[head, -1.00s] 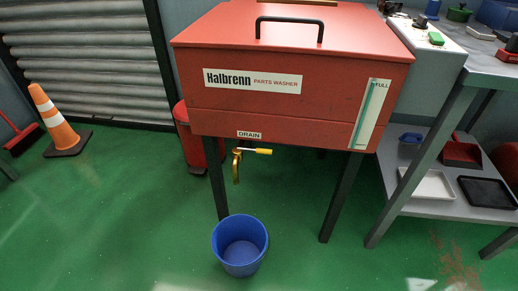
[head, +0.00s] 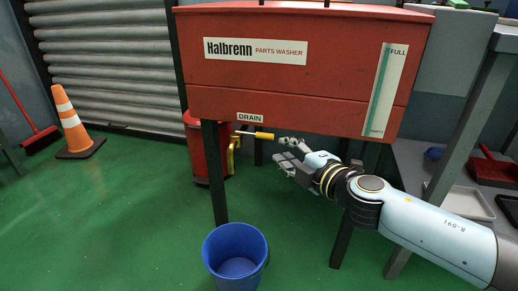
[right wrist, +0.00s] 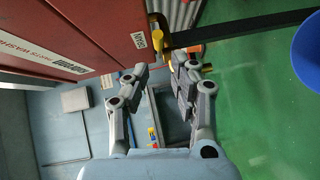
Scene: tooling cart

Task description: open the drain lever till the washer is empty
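The red parts washer (head: 330,75) stands on dark legs, with a DRAIN label (head: 250,118) on its lower front edge. Below the label, the drain lever's yellow handle (head: 256,135) points right, roughly level. The brass tap (head: 234,150) hangs under it. My right gripper (head: 280,149) is open and empty, just right of and slightly below the handle tip, seemingly apart from it. In the right wrist view my gripper's fingers (right wrist: 160,72) are spread. The gauge (head: 383,90) shows a long green strip. My left gripper is out of view.
A blue bucket (head: 235,258) stands on the green floor below the tap. A red bin (head: 198,150) stands behind the left leg. A traffic cone (head: 75,125) is at left. A grey cart with trays (head: 466,202) is at right.

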